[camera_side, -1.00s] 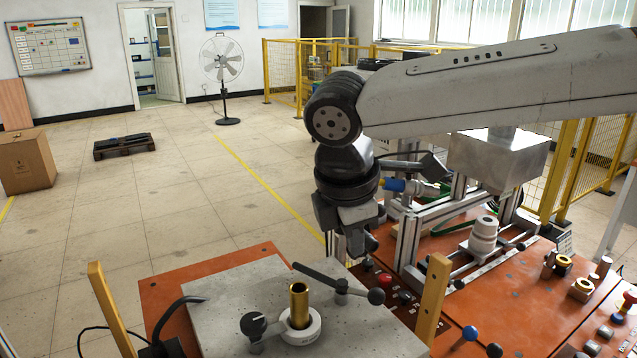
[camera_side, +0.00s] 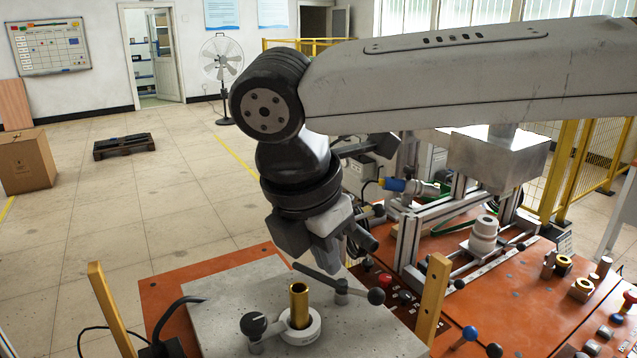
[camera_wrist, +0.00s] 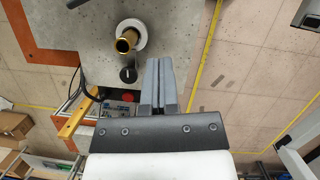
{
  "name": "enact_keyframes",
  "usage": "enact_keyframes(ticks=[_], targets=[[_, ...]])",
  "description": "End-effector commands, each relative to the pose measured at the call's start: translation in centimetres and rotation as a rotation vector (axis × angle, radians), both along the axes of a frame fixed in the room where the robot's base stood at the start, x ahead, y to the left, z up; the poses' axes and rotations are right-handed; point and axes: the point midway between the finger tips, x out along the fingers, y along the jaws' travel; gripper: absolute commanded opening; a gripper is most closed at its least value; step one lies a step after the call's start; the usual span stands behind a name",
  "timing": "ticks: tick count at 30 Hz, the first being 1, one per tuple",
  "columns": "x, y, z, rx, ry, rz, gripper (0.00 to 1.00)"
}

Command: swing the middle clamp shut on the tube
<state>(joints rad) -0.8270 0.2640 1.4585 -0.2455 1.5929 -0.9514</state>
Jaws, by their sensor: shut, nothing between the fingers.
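The brass tube (camera_side: 299,306) stands upright in a white ring (camera_side: 301,331) on the grey plate. What looks like the clamp is a dark bar (camera_side: 317,276) on a short post right of and behind the tube, with a black ball (camera_side: 376,296) at its right end. The bar appears apart from the tube. My gripper (camera_side: 333,268) is shut and empty, tilted down near the bar; contact cannot be told. In the wrist view my gripper (camera_wrist: 160,62) is right of the tube (camera_wrist: 126,40) and white ring (camera_wrist: 138,30). The bar is not clearly seen there.
A black knob (camera_side: 253,325) sits left of the ring. Two wooden posts (camera_side: 110,310) (camera_side: 433,300) rise beside the grey plate (camera_side: 220,300). An orange bench with buttons, a metal frame (camera_side: 408,235) and a white cylinder (camera_side: 484,235) lies to the right.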

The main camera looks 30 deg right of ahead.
Motion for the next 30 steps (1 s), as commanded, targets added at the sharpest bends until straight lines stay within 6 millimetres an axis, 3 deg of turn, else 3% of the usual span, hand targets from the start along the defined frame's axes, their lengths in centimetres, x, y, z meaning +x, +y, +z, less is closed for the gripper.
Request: enact_keyframes(ticks=[11,26,30], targets=[[0.2,-0.9,-2.6,-0.002,0.002,-0.003,0.00],[0.6,-3.0,-9.8,-0.001,0.002,-0.003,0.00],[1.1,-4.9,-9.9,0.001,-0.001,-0.004,0.00]])
